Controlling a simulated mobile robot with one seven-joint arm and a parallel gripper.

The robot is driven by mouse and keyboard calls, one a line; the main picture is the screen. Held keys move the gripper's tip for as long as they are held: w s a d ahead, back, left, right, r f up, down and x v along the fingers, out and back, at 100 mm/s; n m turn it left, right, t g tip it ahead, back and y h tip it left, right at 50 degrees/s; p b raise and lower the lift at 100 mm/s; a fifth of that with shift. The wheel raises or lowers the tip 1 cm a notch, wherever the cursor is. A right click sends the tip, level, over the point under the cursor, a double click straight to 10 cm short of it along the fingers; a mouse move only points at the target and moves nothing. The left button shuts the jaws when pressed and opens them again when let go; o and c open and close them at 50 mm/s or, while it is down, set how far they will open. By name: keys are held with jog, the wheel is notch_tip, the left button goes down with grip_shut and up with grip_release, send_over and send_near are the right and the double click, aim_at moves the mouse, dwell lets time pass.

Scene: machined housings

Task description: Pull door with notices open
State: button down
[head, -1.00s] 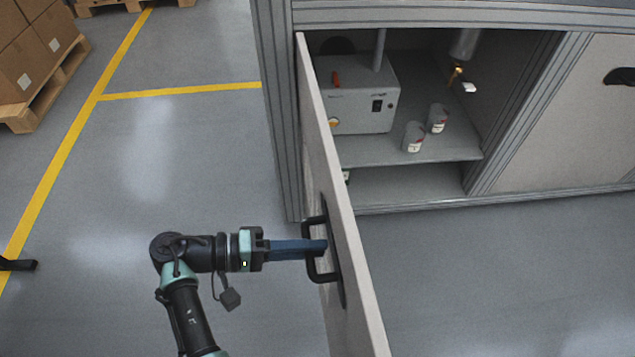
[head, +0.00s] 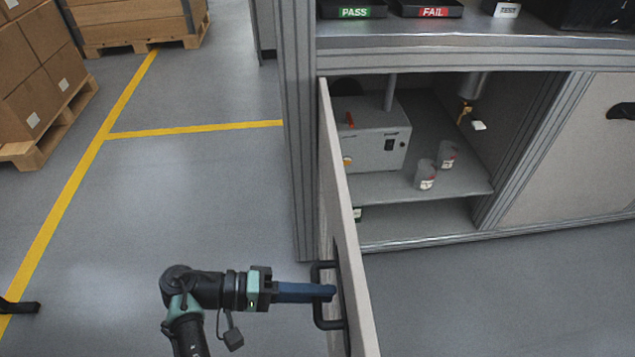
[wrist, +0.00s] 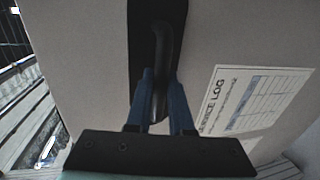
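The door (head: 345,225) stands swung wide out from the cabinet and shows nearly edge-on in the head view. Its black handle (head: 317,298) is on the left face, near the free end. My gripper (head: 325,292) reaches it from the left. In the wrist view my blue fingers (wrist: 163,100) lie on both sides of the handle (wrist: 165,50), closed around it. A white service log sheet (wrist: 255,100) is on the door's face to the right of the handle.
The open cabinet compartment holds a grey box (head: 370,138) and two cups (head: 426,175) on a shelf (head: 390,187). A closed door (head: 570,150) is to the right. Boxes on pallets (head: 40,150) stand at the left. The floor left of the door is clear.

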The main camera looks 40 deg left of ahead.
jog(key=c, duration=0.8)
grip_release()
jog(key=shift+a, duration=0.1)
jog(key=shift+p+v, duration=2.1)
jog(key=shift+v, duration=4.35)
jog(key=shift+s, duration=0.1)
